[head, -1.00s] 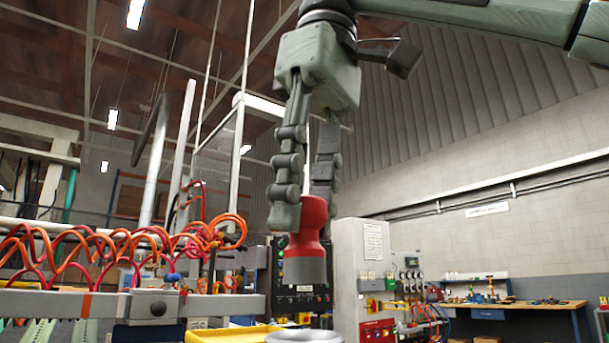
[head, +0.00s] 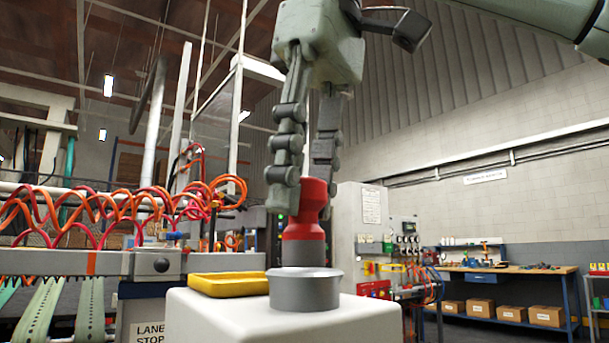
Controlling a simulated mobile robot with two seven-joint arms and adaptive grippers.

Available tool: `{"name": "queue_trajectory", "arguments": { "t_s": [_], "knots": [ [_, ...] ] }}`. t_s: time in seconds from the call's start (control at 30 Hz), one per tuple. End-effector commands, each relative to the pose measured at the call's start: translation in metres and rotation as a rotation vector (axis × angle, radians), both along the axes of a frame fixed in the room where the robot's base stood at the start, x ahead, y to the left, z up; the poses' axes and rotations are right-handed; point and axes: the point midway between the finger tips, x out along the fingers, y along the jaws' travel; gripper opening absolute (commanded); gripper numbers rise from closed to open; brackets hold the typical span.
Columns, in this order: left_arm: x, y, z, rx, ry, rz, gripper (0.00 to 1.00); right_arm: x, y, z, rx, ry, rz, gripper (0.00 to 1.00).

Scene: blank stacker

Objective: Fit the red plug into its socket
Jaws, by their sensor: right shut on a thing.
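The red plug (head: 304,222) has a red upper body and a grey lower end. My right gripper (head: 303,180) comes down from above and is shut on the plug's red top, holding it upright. The socket is a grey round metal cup (head: 304,291) with a flared rim on a white pedestal (head: 210,316). The plug's grey end is over the socket, and its lowest edge meets the rim line in the picture. I cannot tell whether it has entered the opening, as the near rim hides it. My left gripper is not in view.
A yellow tray (head: 228,284) lies on the pedestal, left of and behind the socket. Coiled orange and red hoses (head: 110,212) hang over a rail at the left. A workbench (head: 505,269) stands far back at the right. The pedestal's right side is clear.

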Motion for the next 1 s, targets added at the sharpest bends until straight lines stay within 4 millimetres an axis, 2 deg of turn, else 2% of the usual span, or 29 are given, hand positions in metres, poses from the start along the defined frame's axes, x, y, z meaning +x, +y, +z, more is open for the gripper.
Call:
{"name": "queue_trajectory", "arguments": {
  "t_s": [0.27, 1.0],
  "knots": [
    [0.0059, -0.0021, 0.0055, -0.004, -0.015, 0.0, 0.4, 0.0, -0.0001, -0.0006, 0.0, 0.0, 0.0, 0.03],
    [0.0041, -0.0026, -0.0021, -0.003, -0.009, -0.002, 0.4, 0.0003, -0.0002, -0.0089, -0.001, 0.001, 0.0, 0.03]
  ]
}}
